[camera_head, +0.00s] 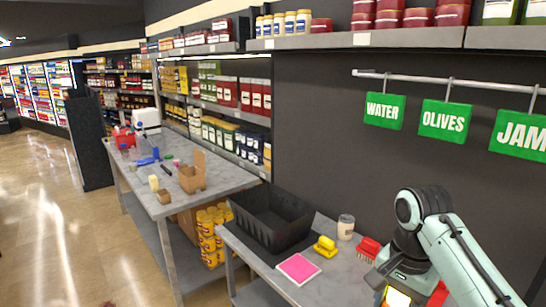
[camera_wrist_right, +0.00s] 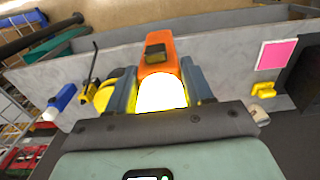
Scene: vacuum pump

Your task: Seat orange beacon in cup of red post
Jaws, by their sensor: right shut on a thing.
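The orange beacon (camera_wrist_right: 155,54) is between the two fingers of my right gripper (camera_wrist_right: 160,88) in the right wrist view. Its lamp glows white-yellow and its body is orange. The gripper is shut on it. In the head view, the glowing beacon (camera_head: 397,297) shows at the bottom edge, below my right gripper. A red patch (camera_head: 438,294) shows beside my right wrist at the bottom, mostly hidden by the arm; I cannot tell whether it is the red post. No cup is clearly visible. My left gripper is in neither view.
The near grey table holds a black crate (camera_head: 270,222), a pink pad (camera_head: 298,269), a yellow brush (camera_head: 325,247), a jar (camera_head: 346,226) and a red brush (camera_head: 368,249). A cluttered table (camera_head: 190,205) stands further left. Green signs (camera_head: 445,119) hang from a rail at right.

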